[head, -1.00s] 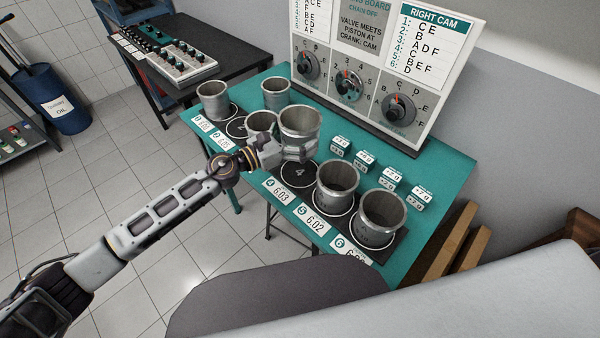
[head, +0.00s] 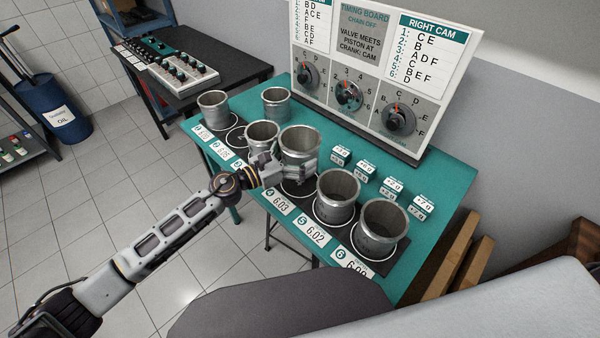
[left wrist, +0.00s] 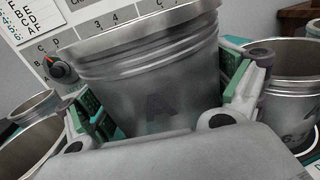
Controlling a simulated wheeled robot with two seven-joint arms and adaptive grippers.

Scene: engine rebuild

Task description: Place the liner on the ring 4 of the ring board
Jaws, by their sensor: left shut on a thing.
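A grey metal liner (head: 300,141) is held upright in my left gripper (head: 298,171), whose fingers are shut around its sides. In the left wrist view the same liner (left wrist: 150,85) fills the middle, with a dark letter A on its wall, between the green-padded fingers of my gripper (left wrist: 165,112). The liner is over ring 4 (head: 297,189) of the ring board (head: 389,254). The gripper and liner hide much of that ring. I cannot tell whether the liner's bottom touches the board. My right gripper is not in view.
Liners stand on ring 5 (head: 337,197) and ring 6 (head: 379,229), close to the right. Another liner (head: 262,136) stands close on the left. Ring 2 (head: 236,138) is empty. Small white marked blocks (head: 366,167) sit behind the board, before the timing panel (head: 348,75).

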